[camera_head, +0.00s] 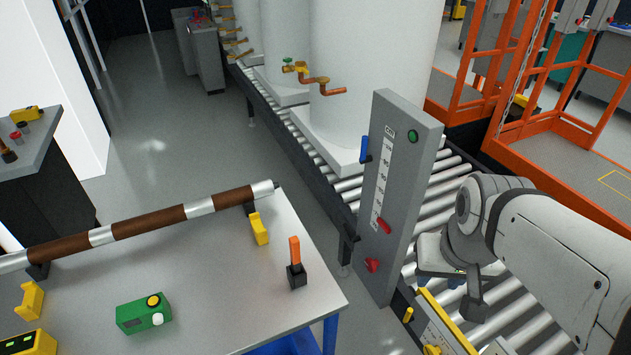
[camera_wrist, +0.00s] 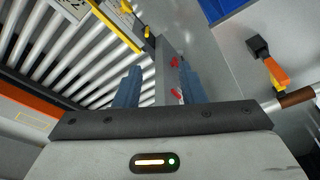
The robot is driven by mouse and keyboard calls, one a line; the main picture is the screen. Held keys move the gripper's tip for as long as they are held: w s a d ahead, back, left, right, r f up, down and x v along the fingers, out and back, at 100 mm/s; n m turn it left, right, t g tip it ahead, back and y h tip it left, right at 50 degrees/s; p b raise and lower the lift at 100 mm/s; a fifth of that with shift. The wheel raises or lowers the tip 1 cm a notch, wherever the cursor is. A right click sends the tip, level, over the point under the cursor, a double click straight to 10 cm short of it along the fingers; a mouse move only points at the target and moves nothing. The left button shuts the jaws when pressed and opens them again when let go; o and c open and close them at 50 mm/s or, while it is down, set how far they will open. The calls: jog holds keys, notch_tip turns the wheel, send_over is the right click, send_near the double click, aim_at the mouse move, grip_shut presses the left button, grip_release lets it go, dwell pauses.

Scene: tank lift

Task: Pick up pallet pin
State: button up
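I cannot tell for certain which part is the pallet pin. An orange-handled piece (camera_head: 294,250) stands upright in a small black block on the grey table, and it also shows at the right of the wrist view (camera_wrist: 275,71). A small yellow peg (camera_head: 408,314) stands at the conveyor's near edge beside the grey panel. My gripper (camera_wrist: 158,88) has its two blue fingers apart with nothing seen held between them. In the head view my arm is at the right, above the conveyor rollers, and the fingers are mostly hidden.
The tall grey panel (camera_head: 400,205) with red and blue levers rises between table and conveyor. White tanks (camera_head: 360,75) stand on the roller conveyor (camera_head: 525,305). The table (camera_head: 220,265) bears a brown-and-silver bar (camera_head: 150,222), a green box (camera_head: 144,312) and yellow blocks. Orange railing (camera_head: 510,75) stands behind.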

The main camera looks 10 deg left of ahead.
jog(key=shift+a, duration=0.1)
jog(key=shift+o, duration=0.6)
jog(key=shift+a, duration=0.15)
jog(key=shift+o, duration=0.2)
jog(key=shift+n, duration=0.9)
jog(key=w+a, duration=0.1)
jog(key=w, duration=0.1)
jog(key=w+a+p, duration=0.1)
jog(key=w+a, duration=0.1)
jog(key=shift+w+a+r, duration=0.1)
jog(key=shift+w+a, duration=0.05)
jog(key=shift+w, duration=0.1)
jog(key=n+y+p, duration=0.2)
jog(key=n, duration=0.3)
send_over(294, 240)
jog(key=s+d, duration=0.2)
notch_tip(294, 240, down, 5)
jog(key=f, duration=0.1)
jog(key=a+f, duration=0.1)
jog(key=w+f, duration=0.1)
jog(key=shift+a, duration=0.25)
jog(key=shift+p+x, duration=0.35)
jog(key=shift+x, duration=2.15)
jog(key=shift+w+r, duration=0.1)
jog(key=shift+w, duration=0.1)
jog(key=shift+c, duration=0.4)
